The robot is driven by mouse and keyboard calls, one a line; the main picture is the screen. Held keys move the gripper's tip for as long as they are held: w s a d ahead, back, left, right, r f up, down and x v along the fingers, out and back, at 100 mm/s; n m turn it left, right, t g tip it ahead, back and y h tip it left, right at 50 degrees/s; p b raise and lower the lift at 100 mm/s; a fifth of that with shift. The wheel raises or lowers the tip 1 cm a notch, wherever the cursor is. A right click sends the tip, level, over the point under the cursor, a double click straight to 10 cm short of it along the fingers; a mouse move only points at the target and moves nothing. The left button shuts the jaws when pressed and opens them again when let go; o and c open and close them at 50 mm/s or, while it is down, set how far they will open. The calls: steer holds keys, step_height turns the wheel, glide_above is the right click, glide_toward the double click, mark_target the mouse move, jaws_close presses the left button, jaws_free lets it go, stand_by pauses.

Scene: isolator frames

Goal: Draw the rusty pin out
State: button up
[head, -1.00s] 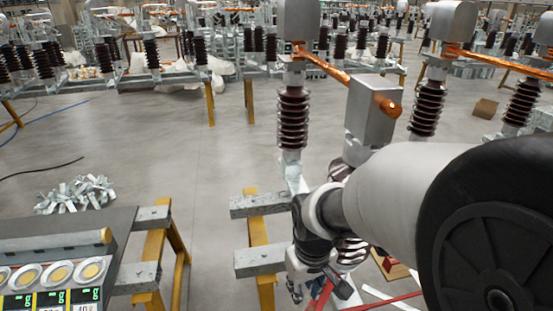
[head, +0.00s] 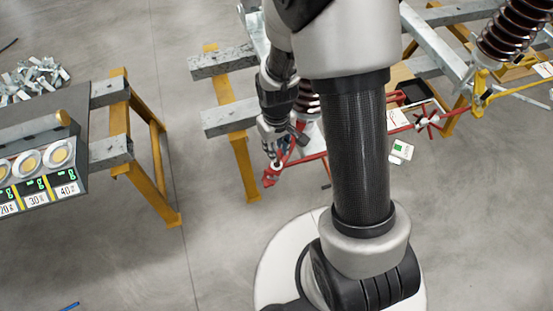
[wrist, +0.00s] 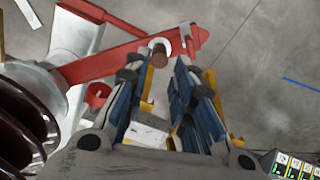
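The rusty pin (wrist: 159,56) shows in the wrist view as a short brown cylinder with a pale round end, at the red lever arm (wrist: 110,62). My gripper (wrist: 162,64) has its two blue-padded fingers apart. The pin's brown part shows in the gap near the fingertips, closer to the left finger; I cannot tell whether it touches. In the head view my gripper (head: 277,143) hangs just above the end of the red lever arm (head: 270,178). The pin itself is too small to make out there.
A dark brown ribbed insulator (wrist: 22,115) stands close at the left of the wrist view. Grey beams (head: 222,62) on yellow trestles lie behind my gripper. A panel with dials and green displays (head: 35,180) stands at left. The floor between is clear.

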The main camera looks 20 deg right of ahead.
step_height(320, 180, down, 7)
steer(key=shift+f+b, duration=0.2)
steer(key=shift+b, duration=0.65)
jaws_close()
steer(key=shift+r, duration=0.1)
steer(key=shift+r+p, duration=2.45)
steer(key=shift+r, duration=0.85)
